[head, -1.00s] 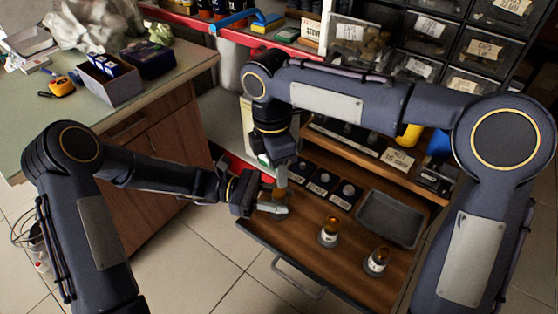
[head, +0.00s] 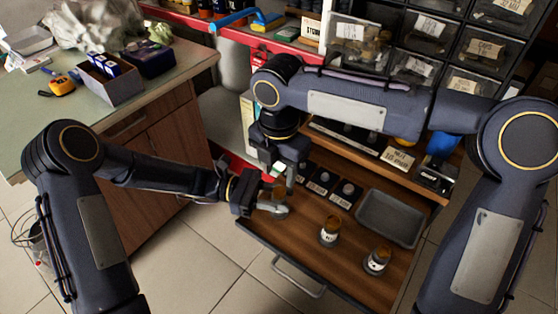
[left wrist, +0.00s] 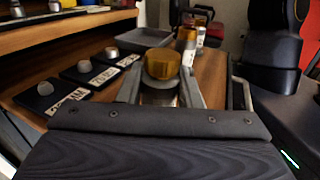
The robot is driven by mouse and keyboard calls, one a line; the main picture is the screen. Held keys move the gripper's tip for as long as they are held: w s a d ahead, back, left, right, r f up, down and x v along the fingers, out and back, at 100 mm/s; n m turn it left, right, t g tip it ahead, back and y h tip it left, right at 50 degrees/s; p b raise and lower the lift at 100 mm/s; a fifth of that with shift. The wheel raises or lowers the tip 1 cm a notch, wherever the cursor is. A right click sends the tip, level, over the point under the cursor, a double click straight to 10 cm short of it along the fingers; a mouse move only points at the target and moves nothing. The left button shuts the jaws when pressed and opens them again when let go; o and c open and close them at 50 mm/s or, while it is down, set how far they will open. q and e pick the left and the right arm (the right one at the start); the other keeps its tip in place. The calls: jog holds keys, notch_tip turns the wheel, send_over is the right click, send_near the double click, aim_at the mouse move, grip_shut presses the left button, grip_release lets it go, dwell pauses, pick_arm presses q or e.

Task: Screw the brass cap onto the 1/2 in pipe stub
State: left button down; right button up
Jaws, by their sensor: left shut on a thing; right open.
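My left gripper (head: 277,208) is shut on a pipe stub at the left of the wooden drawer board. In the left wrist view a brass cap (left wrist: 162,64) sits on top of the stub (left wrist: 158,97) between the fingers; whether its thread is fully engaged cannot be told. My right gripper (head: 290,178) is open just above this cap, apart from it as far as I can see.
A grey tray (head: 390,220) lies at the drawer's right. Black labelled holders with silver domed pieces (head: 347,192) line its back. A wooden shelf (head: 375,152) and parts bins stand behind. The drawer's front middle is bare. A cluttered workbench (head: 180,80) stands at the left.

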aim_at(279, 190)
notch_tip(279, 190, down, 6)
jog(key=shift+r, duration=0.15)
dwell(0.3)
grip_shut()
jog(key=m, duration=2.5)
jog(key=shift+o, duration=0.9)
grip_release()
